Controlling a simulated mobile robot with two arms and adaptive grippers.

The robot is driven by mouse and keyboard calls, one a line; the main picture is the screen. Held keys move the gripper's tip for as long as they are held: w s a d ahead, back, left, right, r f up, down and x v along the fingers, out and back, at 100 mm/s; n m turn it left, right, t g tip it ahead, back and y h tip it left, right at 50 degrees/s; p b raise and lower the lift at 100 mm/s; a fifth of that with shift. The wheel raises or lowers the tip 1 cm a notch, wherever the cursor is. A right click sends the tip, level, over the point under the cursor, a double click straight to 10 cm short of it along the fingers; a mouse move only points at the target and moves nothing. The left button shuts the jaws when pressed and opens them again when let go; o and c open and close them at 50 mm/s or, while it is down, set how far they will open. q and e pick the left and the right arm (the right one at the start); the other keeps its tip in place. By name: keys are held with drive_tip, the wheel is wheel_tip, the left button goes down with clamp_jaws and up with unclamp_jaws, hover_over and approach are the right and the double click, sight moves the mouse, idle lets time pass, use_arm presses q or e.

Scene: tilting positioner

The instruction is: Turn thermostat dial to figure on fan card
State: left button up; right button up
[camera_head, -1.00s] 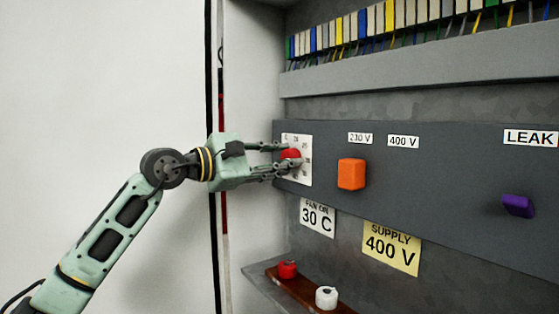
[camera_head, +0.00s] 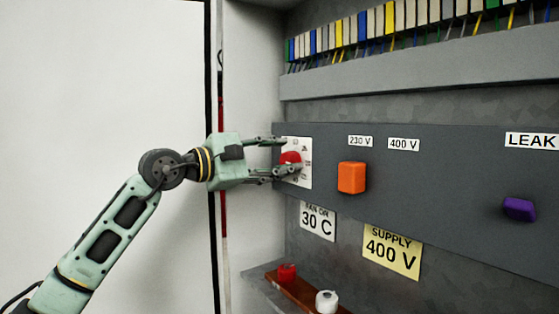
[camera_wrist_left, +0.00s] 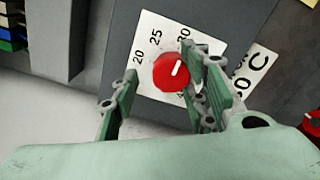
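The red thermostat dial (camera_head: 290,158) sits on a white scale plate (camera_head: 304,150) at the left of the dark panel. In the left wrist view the dial (camera_wrist_left: 169,73) has a white pointer mark directed up and slightly right, roughly towards 30. The figures 20, 25 and 30 show there; others are hidden by a finger. The fan card (camera_head: 317,220) below reads "FAN ON 30 C". My left gripper (camera_head: 283,155) is open around the dial. Its left finger in the wrist view is clear of the dial; the right finger is close, contact unclear.
An orange knob (camera_head: 352,177) with 230 V and 400 V labels is right of the dial. A purple knob (camera_head: 519,209) is further right, under LEAK. A yellow supply card (camera_head: 392,250) reads 400 V. A shelf below holds a red (camera_head: 287,272) and a white (camera_head: 327,300) piece.

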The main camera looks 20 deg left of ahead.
use_arm(q)
drive_tip(key=shift+f, duration=0.15)
drive_tip(key=shift+s+a, duration=0.2)
drive_tip(key=shift+s, duration=0.05)
drive_tip(key=v, duration=1.1)
drive_tip(key=shift+s, duration=0.2)
